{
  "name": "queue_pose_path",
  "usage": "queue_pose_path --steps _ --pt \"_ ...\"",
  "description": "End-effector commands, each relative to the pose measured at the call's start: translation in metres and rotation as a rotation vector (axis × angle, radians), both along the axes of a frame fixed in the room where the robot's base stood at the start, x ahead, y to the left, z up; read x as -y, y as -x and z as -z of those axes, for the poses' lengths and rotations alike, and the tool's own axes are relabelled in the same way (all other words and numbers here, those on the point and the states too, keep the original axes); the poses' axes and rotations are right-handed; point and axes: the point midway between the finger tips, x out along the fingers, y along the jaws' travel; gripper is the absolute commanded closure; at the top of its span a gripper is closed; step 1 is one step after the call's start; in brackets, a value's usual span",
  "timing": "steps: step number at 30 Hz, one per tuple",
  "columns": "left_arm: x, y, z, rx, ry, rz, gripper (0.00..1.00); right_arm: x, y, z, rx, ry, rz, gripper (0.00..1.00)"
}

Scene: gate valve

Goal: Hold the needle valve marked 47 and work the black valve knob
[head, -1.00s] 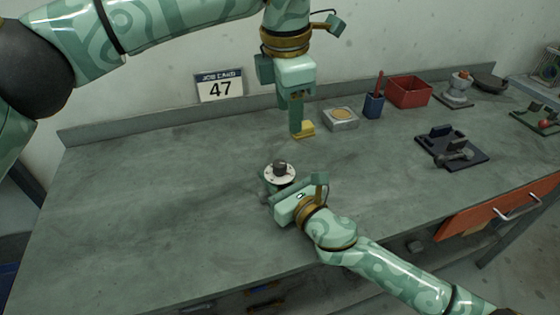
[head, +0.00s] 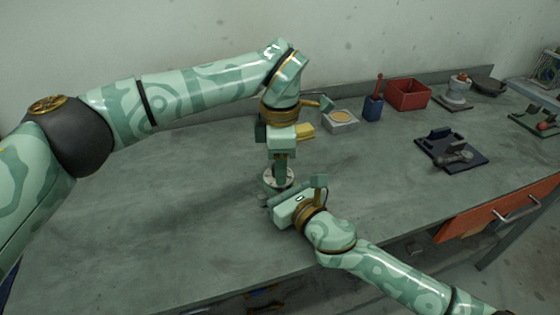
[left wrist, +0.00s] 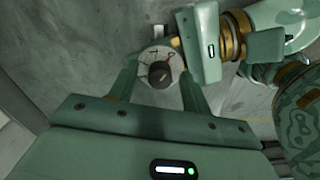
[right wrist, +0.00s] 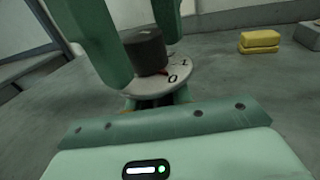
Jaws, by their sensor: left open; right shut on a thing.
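The valve stands on the bench; its pale round dial (head: 278,179) shows in the head view under my left gripper (head: 280,174). In the left wrist view the black knob (left wrist: 160,74) sits in the middle of the dial (left wrist: 149,56), between the two open fingers of my left gripper (left wrist: 160,80). In the right wrist view the left fingers stand on either side of the black knob (right wrist: 146,52), just above the dial (right wrist: 175,78). My right gripper (head: 272,200) is shut on the valve body below the dial; its fingertips are mostly hidden. I cannot read a 47 on the valve.
A yellow block (head: 305,131), a grey box (head: 341,121), a blue cup (head: 373,107) and a red bin (head: 408,94) stand along the back. A dark plate with a fixture (head: 452,149) lies at right. The left bench is clear.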

Motion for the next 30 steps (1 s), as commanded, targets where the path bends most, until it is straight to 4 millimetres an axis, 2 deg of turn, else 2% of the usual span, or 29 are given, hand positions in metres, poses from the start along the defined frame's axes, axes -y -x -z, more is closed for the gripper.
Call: queue_pose_path --steps 8,9,12,14,23,30 --pt "-0.0001 0.0 0.0032 0.0 0.0 0.0 0.52 0.0003 -0.0002 0.0003 -0.001 0.001 0.001 1.0" --pt "-0.0001 -0.0001 0.0031 0.0 0.0 0.0 0.55 0.0003 -0.0002 0.0003 -0.001 0.001 0.001 1.0" --pt "-0.0001 -0.0001 0.003 0.0 0.0 -0.001 0.82 0.0004 -0.0002 0.0003 -0.001 0.001 0.001 1.0" --pt "-0.0002 -0.0001 0.003 0.001 0.0 -0.001 0.97 0.0004 -0.0002 0.0003 -0.001 0.001 0.001 1.0" --pt "-0.0004 -0.0006 0.0026 0.002 0.0 -0.023 0.97 0.0002 0.0 0.0003 -0.001 0.001 0.0 1.0" --pt "-0.0008 -0.0014 0.0023 0.003 0.0 -0.132 0.97 0.0001 0.0002 0.0003 -0.001 0.001 0.0 1.0"
